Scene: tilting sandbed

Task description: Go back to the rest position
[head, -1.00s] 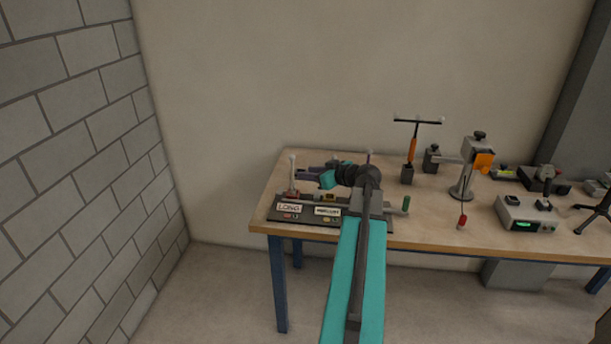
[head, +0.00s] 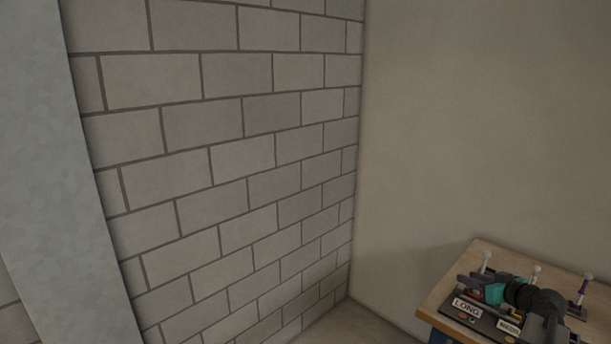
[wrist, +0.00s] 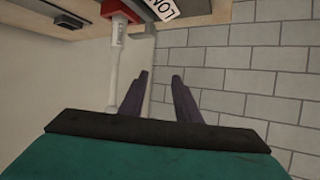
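My gripper (head: 472,283), with dark fingers and a teal body, is at the left end of the table, above a dark board (head: 487,322) with a LONG label (head: 466,307). In the wrist view my gripper (wrist: 161,76) is open, with a clear gap between its fingers and nothing in it. A white post (wrist: 115,70) on a red base (wrist: 121,10) stands beside the fingers, apart from them. In the head view a white-topped post (head: 486,259) stands just behind the fingers. My arm hides part of the board.
The wooden table (head: 447,292) fills the lower right corner of the head view. Another white-topped post (head: 535,271) and a purple post (head: 583,289) stand on it. A grey block wall (head: 240,170) is at the left. The table's right part is out of view.

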